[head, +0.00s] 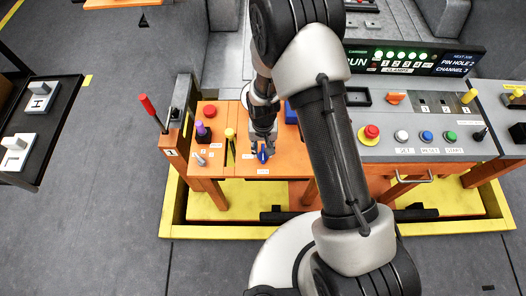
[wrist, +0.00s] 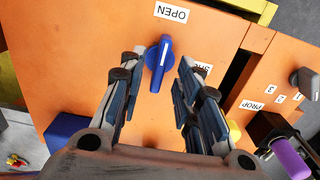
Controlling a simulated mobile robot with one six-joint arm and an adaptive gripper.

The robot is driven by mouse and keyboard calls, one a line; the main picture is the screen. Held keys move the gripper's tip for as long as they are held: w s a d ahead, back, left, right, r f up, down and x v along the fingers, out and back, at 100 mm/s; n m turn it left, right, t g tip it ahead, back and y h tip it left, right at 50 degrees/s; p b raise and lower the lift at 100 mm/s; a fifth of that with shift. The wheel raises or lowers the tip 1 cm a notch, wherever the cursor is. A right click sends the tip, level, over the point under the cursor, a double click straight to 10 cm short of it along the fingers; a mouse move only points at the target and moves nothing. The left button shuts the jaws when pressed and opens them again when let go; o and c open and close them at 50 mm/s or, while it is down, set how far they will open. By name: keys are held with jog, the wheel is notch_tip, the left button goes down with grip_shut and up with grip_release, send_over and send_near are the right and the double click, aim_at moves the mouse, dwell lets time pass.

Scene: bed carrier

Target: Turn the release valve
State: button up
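The release valve is a blue knob with a white line along its handle (wrist: 158,64), on an orange panel (wrist: 90,50). Its handle runs nearly upright in the wrist view, its upper end towards the OPEN label (wrist: 171,11). A second label (wrist: 203,67), partly hidden by a finger, lies right of the knob. My gripper (wrist: 161,68) is open and empty, with one finger on each side of the knob; neither finger visibly grips it. In the head view the knob (head: 263,156) shows just below my gripper (head: 262,147).
A blue block (wrist: 68,136) lies left of my fingers in the wrist view. A yellow lever (head: 230,135), a purple-topped knob (head: 201,130) and a red-handled lever (head: 152,112) stand left of the valve. A grey button panel (head: 440,148) lies right.

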jog(key=shift+f, duration=1)
grip_shut()
